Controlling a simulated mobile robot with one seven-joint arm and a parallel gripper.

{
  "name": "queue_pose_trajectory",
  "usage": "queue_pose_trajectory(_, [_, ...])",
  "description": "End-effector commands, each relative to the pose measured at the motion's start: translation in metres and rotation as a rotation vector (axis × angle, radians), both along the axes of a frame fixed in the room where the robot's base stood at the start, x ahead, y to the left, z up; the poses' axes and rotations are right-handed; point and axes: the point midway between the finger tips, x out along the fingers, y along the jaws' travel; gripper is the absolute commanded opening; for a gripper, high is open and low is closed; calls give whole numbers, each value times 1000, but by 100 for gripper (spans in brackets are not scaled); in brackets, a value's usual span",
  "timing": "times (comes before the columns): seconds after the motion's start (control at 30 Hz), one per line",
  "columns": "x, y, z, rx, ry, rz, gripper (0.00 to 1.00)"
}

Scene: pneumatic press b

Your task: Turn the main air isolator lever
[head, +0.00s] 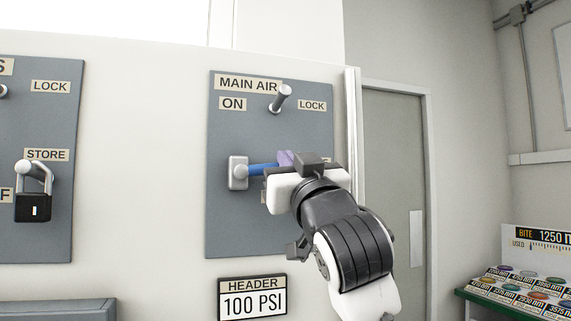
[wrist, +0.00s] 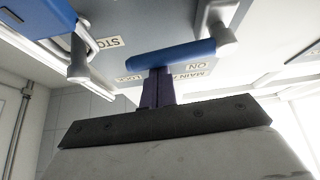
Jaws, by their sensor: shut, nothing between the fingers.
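The main air isolator lever has a grey hub (head: 237,173) and a blue handle (head: 262,169) that points right, roughly level, on the grey MAIN AIR panel (head: 230,225). In the wrist view the blue handle (wrist: 172,62) crosses just beyond my fingertips, with its grey hub (wrist: 222,38) at upper right. My gripper (head: 286,158) is at the handle's right end, and its purple fingers are shut with nothing between them. In the wrist view the shut fingertips (wrist: 157,73) are right up against the handle's outline; I cannot tell if they touch. My gripper hides the handle's far end in the head view.
A bare grey peg (head: 283,97) stands out above the lever beside the LOCK label. A blue body (wrist: 38,16) with a grey post shows in the wrist view's upper left. A black padlock (head: 33,207) hangs on the left panel. A door (head: 392,180) is at right.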

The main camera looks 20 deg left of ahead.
Motion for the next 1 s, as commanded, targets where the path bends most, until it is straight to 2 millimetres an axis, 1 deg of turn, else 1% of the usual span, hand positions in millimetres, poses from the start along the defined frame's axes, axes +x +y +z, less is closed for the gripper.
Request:
queue_pose_trajectory(0.03, [1, 0, -3, -1, 1, 0, 0])
queue_pose_trajectory(0.23, [1, 0, -6, -3, 0, 0, 0])
queue_pose_trajectory(0.8, [1, -1, -6, -4, -2, 0, 0])
queue_pose_trajectory(0.9, [2, 0, -3, -4, -1, 0, 0])
queue_pose_trajectory(1.0, [4, 1, 7, -4, 0, 0, 0])
